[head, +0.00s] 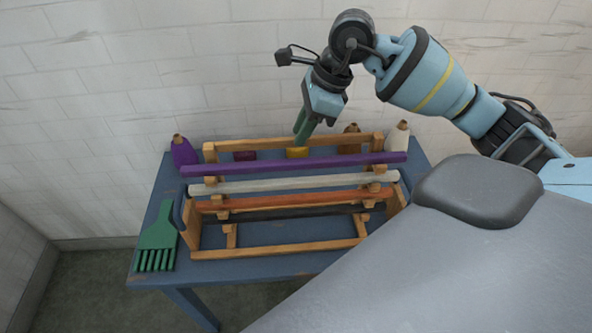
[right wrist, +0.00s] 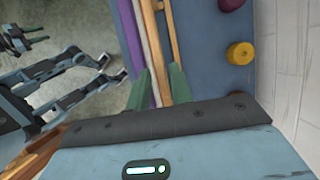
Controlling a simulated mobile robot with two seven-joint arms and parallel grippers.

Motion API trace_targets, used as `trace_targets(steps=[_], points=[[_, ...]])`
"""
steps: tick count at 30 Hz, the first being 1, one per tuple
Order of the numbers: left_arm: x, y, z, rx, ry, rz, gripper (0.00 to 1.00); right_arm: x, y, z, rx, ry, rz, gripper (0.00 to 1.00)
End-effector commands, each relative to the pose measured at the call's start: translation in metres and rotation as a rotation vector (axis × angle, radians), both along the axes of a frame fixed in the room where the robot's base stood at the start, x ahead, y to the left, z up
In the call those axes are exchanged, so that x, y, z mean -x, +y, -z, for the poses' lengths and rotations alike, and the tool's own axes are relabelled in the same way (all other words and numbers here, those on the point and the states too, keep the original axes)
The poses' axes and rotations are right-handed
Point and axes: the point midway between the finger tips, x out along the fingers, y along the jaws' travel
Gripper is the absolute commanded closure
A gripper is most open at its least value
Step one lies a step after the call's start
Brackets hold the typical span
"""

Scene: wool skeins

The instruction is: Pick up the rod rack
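The rod rack (head: 278,250) is a light wooden frame standing on a blue table. Purple, white, orange and black rods lie across it. My right gripper (head: 300,138) points down at the middle of the rack's back top rail. In the right wrist view its two green fingers (right wrist: 161,80) are apart, with the wooden rail (right wrist: 174,40) and the white rod (right wrist: 154,50) showing between and beyond them. I cannot tell whether the fingers touch the rail. What looks like my left gripper (right wrist: 25,38) shows small at the left of the right wrist view, its opening unclear.
The blue table (head: 152,205) stands close to a white brick wall. A green comb-like tool (head: 158,238) lies left of the rack. Behind the rack are purple (head: 183,152), yellow (head: 297,152), brown (head: 351,138) and white (head: 398,137) skeins or cones, plus a dark red one (head: 244,155).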

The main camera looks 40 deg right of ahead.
Motion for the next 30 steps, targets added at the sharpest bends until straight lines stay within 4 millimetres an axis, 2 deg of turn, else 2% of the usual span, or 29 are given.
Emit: trace_targets(steps=[9, 18, 24, 30], points=[[-0.011, 0.000, -0.010, 0.002, -0.028, -0.001, 0.64, -0.007, 0.012, 0.038, -0.002, 0.001, -0.002, 0.78], [-0.010, 0.000, -0.009, 0.001, -0.024, 0.000, 0.64, -0.008, 0.013, 0.042, 0.000, 0.000, -0.001, 0.78], [-0.008, 0.001, -0.007, 0.000, -0.019, 0.000, 0.64, -0.008, 0.013, 0.042, 0.000, 0.000, -0.001, 1.00], [-0.006, 0.001, -0.006, -0.001, -0.015, 0.000, 0.64, -0.008, 0.013, 0.042, -0.001, -0.001, -0.001, 1.00]])
